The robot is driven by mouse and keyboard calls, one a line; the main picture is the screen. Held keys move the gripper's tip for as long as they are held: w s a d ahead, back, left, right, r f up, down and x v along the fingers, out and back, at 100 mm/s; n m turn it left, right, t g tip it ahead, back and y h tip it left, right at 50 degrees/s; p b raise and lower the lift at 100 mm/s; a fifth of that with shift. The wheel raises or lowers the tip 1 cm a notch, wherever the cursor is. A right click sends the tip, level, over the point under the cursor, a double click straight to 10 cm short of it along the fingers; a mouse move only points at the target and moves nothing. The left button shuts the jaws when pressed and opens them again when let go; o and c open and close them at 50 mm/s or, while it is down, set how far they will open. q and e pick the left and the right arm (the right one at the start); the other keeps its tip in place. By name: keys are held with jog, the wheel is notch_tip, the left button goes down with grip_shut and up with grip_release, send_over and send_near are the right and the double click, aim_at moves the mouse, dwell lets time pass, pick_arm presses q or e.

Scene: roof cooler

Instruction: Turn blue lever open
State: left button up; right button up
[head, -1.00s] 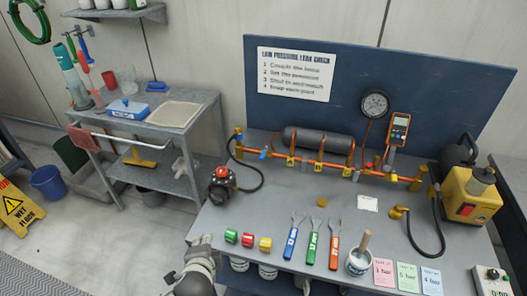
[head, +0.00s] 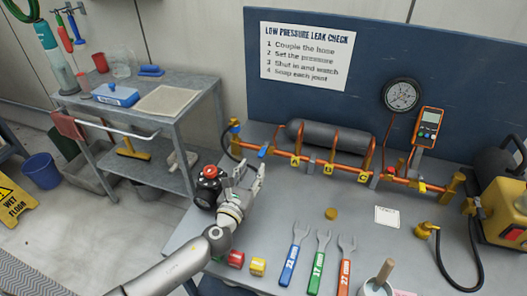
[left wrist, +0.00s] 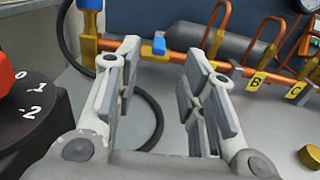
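The blue lever (head: 264,151) sits on the orange pipe near its left end, right of the brass hose post. It also shows in the left wrist view (left wrist: 159,43), just beyond the fingers and between their tips. My left gripper (head: 246,178) is over the bench, in front of the pipe and right of the black knob unit. Its two fingers (left wrist: 163,62) are spread apart with nothing between them. The gripper looks apart from the lever. My right gripper is in neither current view.
The black unit with a red knob (head: 208,172) stands close left of my left gripper. Wrenches (head: 294,257) and coloured rolls (head: 236,259) lie on the front of the bench. A brass cap (head: 331,213) lies on otherwise clear bench in the middle.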

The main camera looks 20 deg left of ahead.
aim_at(260, 156)
pick_arm(q)
jog(key=w, duration=0.5)
jog(key=shift+d, duration=0.1)
jog(key=w, duration=0.4)
jog(key=shift+w, duration=0.45)
jog(key=shift+c, duration=0.4)
grip_shut()
pick_arm(e)
jog(key=shift+s+a+f, duration=0.15)
jog(key=shift+s+f, duration=0.05)
jog(key=shift+s, duration=0.2)
